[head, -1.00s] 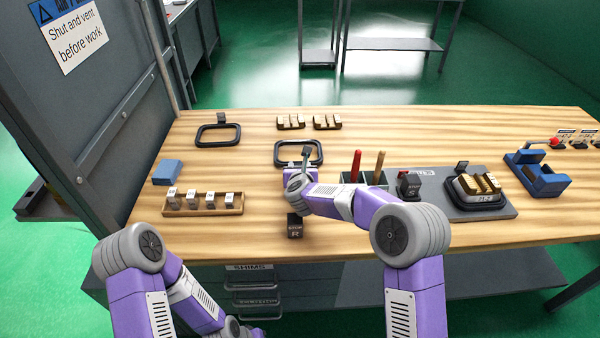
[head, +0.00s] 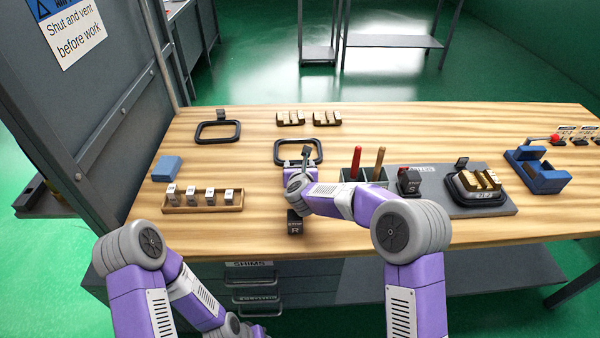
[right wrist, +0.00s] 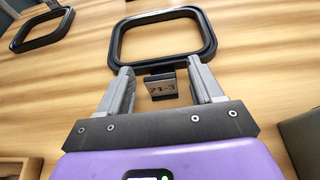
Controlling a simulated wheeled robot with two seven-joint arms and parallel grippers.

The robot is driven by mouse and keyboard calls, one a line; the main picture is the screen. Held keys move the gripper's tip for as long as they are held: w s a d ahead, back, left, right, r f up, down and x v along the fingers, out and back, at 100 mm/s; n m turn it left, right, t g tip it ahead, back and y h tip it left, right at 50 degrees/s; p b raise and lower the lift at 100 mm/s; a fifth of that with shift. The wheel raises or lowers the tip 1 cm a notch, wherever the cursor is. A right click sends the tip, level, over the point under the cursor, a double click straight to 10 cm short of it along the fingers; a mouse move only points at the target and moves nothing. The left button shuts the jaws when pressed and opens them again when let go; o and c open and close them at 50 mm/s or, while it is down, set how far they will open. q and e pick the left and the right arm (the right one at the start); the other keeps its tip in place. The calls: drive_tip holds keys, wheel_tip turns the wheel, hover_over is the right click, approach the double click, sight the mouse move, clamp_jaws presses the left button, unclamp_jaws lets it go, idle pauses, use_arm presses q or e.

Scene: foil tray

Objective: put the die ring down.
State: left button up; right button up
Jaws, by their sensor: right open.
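The die ring (head: 321,151), a black rounded rectangular frame, lies flat on the wooden bench at the middle. In the right wrist view the ring (right wrist: 160,16) has a dark tab (right wrist: 162,88) marked "21-3" pointing toward my right gripper (right wrist: 164,84). The gripper's two grey fingers stand apart, one on each side of the tab, with a gap visible on both sides. In the head view the right gripper (head: 305,165) is at the ring's near edge, partly hidden by my arm. My left arm is at the lower left; its gripper does not show.
A second black ring (head: 197,134) lies at the back left. A wooden rack (head: 240,208) of labelled blocks and a blue block (head: 166,168) are at left. A dark stop block (head: 295,225) marked "R" is in front. A tool holder (head: 350,176) and die plate (head: 434,205) are at right.

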drive_tip(key=v, duration=1.1)
drive_tip(key=shift+s+r+p, duration=0.1)
drive_tip(key=shift+s+p, duration=0.15)
drive_tip(key=shift+p, duration=0.15)
drive_tip(key=shift+r, duration=0.1)
